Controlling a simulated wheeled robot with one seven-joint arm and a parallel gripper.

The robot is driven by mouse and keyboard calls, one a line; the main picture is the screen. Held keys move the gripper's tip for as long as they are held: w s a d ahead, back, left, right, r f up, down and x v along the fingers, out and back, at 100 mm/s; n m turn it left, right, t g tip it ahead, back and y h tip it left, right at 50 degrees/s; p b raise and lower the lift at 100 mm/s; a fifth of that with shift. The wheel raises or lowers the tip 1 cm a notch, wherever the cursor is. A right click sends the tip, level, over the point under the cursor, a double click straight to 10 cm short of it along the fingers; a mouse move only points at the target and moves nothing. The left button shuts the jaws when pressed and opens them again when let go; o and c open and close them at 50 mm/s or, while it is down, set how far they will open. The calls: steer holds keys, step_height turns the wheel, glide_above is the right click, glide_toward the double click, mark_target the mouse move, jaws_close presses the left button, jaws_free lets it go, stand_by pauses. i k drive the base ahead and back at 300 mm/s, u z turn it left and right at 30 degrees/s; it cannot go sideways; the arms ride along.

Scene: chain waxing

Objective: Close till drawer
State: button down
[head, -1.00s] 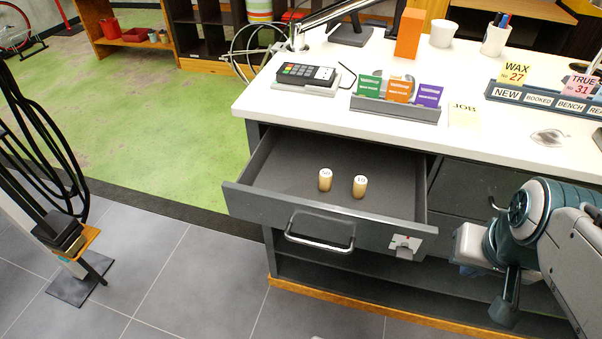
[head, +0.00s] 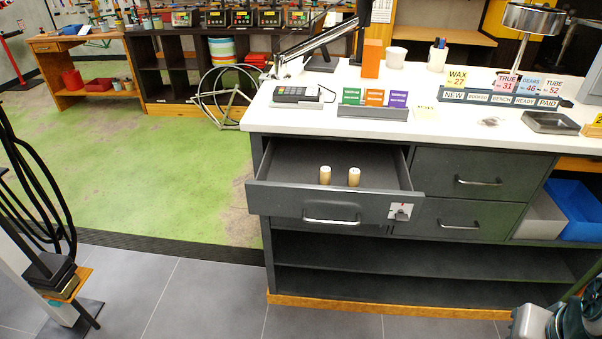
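The till drawer (head: 285,200) stands pulled out of the dark grey counter, on its left side under the white top. It has a silver bar handle (head: 331,221) on its front and a small lock plate (head: 400,212) to the right of the handle. Two small wooden cylinders with pale tops, a left one (head: 325,175) and a right one (head: 354,177), stand upright inside the drawer. Part of my arm shows at the bottom right corner, well to the right of and below the drawer. My gripper's fingertips cannot be made out.
The counter top (head: 300,119) bears a card terminal (head: 297,94), coloured cards and a label rail (head: 500,98). Two closed drawers and open shelves (head: 420,262) lie right of and below the till drawer. Grey floor (head: 210,290) in front is clear. A stand with black cables is at left.

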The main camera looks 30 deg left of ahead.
mark_target(287, 183)
steer(key=u, duration=0.55)
steer(key=i, duration=0.8)
steer(key=u, duration=0.4)
